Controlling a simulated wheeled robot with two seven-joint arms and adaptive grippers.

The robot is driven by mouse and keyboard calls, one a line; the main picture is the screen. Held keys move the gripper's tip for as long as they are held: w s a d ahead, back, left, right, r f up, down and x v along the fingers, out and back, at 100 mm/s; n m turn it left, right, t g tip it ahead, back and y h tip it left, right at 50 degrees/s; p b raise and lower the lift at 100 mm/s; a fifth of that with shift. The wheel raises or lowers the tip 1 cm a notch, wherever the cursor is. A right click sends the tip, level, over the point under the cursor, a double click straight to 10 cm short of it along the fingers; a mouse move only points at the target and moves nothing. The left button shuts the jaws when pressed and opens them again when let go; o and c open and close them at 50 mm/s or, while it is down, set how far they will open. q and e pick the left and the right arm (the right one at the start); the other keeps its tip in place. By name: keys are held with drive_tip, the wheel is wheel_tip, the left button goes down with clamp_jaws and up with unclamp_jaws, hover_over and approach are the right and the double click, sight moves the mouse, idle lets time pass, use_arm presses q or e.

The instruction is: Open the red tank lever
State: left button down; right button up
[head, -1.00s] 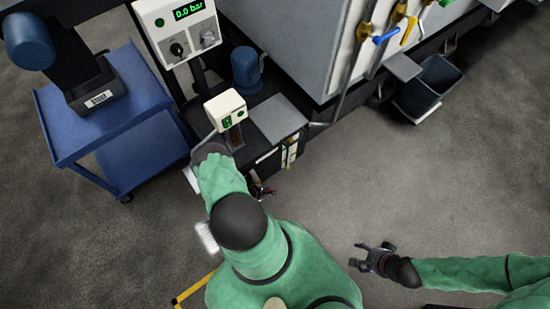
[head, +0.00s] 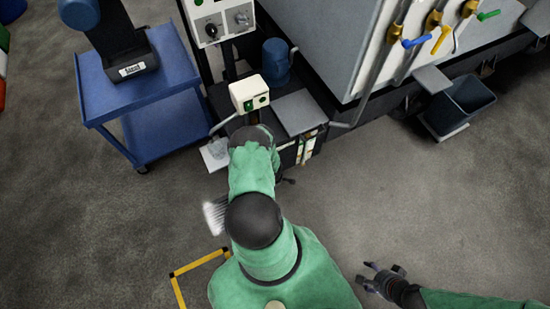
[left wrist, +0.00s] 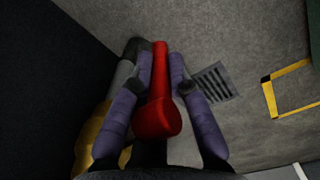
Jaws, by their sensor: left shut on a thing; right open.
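The red tank lever (left wrist: 156,118) shows in the left wrist view, running lengthwise with its rounded end toward the camera. My left gripper (left wrist: 160,72) is shut on it, with a purple finger along each side. A brass-coloured part (left wrist: 92,138) and a grey pipe-like part show left of the lever. In the head view my left arm covers most of the left gripper, and I cannot make out the lever there. My right gripper (head: 378,280) is open and empty over the floor at the lower right, away from the machine.
A blue cart (head: 175,80) stands at the left. A white control box (head: 249,94) and a blue motor (head: 276,60) are by the machine ahead. Blue, yellow and green valve handles (head: 440,40) and a dark bin (head: 460,103) are at the right. Floor at lower right is clear.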

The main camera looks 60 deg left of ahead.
use_arm(q)
drive_tip(key=shift+s, duration=0.15)
drive_tip(key=c, duration=1.2)
unclamp_jaws()
drive_tip(key=shift+a+r, duration=0.1)
drive_tip(key=shift+r, duration=5.85)
